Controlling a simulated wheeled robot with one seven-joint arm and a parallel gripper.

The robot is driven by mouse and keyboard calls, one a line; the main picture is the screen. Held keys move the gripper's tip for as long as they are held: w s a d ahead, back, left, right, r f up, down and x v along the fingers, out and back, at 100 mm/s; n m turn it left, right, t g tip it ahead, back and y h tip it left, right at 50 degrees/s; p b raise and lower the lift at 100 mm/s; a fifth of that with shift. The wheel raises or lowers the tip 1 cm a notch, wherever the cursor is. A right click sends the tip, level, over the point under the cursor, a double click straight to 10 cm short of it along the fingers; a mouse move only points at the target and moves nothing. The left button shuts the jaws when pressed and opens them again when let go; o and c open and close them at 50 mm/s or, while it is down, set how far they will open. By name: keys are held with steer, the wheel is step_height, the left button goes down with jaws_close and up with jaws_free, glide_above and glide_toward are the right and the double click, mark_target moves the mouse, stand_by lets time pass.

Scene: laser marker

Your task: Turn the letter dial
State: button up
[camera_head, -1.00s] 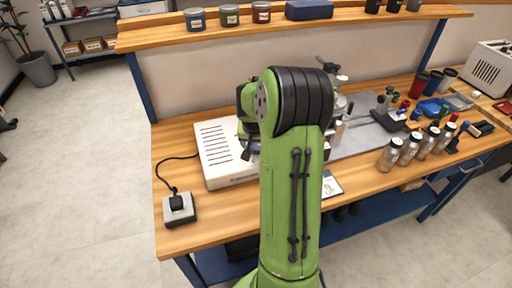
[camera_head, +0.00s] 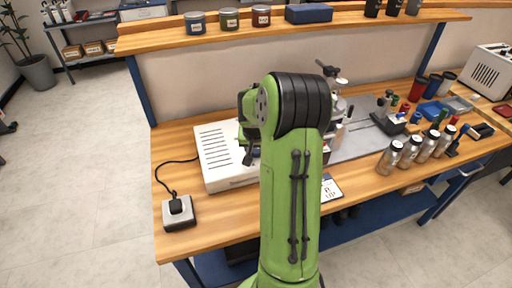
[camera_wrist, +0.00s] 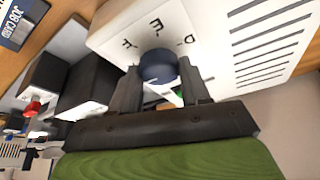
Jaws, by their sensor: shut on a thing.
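The letter dial (camera_wrist: 158,66) is a round dark blue knob on the face of the white control box (camera_wrist: 112,30). Printed letters surround it on the white face; an E, an F and a D can be made out, tilted in the wrist view. My gripper (camera_wrist: 160,82) has one dark finger on each side of the dial and is shut on it. In the head view the white box (camera_head: 215,150) sits on the bench left of my green arm.
A job card (camera_wrist: 14,22) lies near the box, also in the head view (camera_head: 331,189). A grey switch box (camera_head: 180,213) sits at the bench's left, cabled to the white box. Several metal bottles (camera_head: 390,157) stand at the right. A shelf (camera_head: 350,17) runs above the bench.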

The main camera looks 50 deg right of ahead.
steer(key=n+y, duration=0.1)
steer(key=n, duration=0.1)
steer(key=n+t+y, duration=0.1)
steer(key=n, duration=0.2)
steer(key=shift+s+d+n, duration=0.1)
steer(key=shift+s+n, duration=0.05)
steer(key=shift+n, duration=0.15)
steer(key=n+y, duration=0.1)
steer(key=n, duration=0.2)
steer(key=n+y+p, duration=0.1)
steer(key=n, duration=0.1)
steer(key=shift+d+n, duration=0.15)
steer(key=shift+n, duration=0.25)
steer(key=shift+f, duration=0.1)
steer(key=o, duration=1)
